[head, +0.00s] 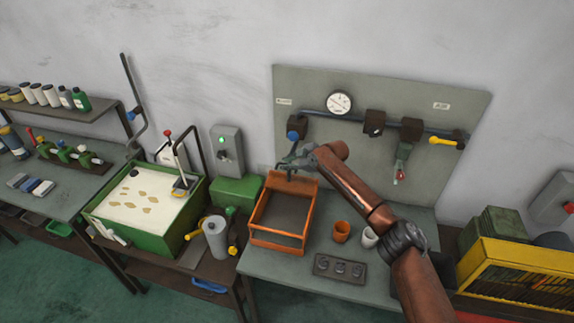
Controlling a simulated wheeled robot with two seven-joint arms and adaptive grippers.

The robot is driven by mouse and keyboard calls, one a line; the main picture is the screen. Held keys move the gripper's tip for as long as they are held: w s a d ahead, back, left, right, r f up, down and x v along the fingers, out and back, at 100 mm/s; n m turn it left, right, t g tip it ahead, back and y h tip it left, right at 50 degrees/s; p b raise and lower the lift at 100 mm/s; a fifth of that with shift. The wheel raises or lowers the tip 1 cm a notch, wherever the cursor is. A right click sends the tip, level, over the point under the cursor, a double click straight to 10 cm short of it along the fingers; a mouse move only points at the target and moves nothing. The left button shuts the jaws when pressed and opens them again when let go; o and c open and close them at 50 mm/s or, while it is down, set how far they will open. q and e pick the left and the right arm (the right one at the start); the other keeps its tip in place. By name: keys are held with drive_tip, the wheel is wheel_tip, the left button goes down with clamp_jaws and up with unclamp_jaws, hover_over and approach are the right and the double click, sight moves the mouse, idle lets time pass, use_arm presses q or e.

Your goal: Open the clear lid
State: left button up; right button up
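An orange-framed box (259,238) stands on the grey bench at the centre of the head view. Orange bars rise at its back and sides around a dark inside. A clear pane cannot be made out, so I cannot tell how the clear lid sits. My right arm reaches in from the lower right, and its dark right gripper (290,168) is at the box's top back edge. The fingers are small and dark, and I cannot tell whether they touch the frame or are open or shut. My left gripper is not in view.
An orange cup (341,231), a pale cup (370,237) and a dark tray (340,268) stand right of the box. A green tank (128,231) and a grey cylinder (215,238) are to the left. A gauge panel (440,165) stands behind, a yellow rack (520,272) at right.

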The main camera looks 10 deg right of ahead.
drive_tip(key=shift+s+d+r, duration=0.25)
drive_tip(key=shift+s+d, duration=0.05)
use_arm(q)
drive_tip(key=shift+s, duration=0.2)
use_arm(e)
drive_tip(key=v, duration=1.1)
drive_tip(key=shift+r, duration=0.15)
drive_tip(key=shift+w, duration=0.1)
